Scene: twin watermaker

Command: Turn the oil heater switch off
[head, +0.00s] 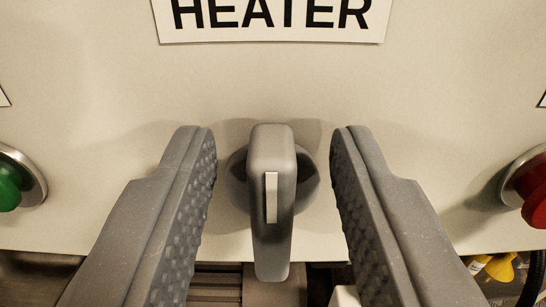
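A grey rotary switch (270,175) with a long handle and a pale marker strip sits on the beige panel (420,95). Its handle stands vertical in the picture. A white label (270,18) reading "HEATER" is above it; the top of the label is cut off. My gripper (272,150) is open, with one dark grey textured finger on each side of the switch handle. Gaps show between the handle and both fingers, so neither appears to touch it.
A green button (9,184) in a metal ring is at the left edge, and a red button (535,190) at the right edge. Below the panel's lower edge are a yellow part (499,266) and dark cables on the right.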

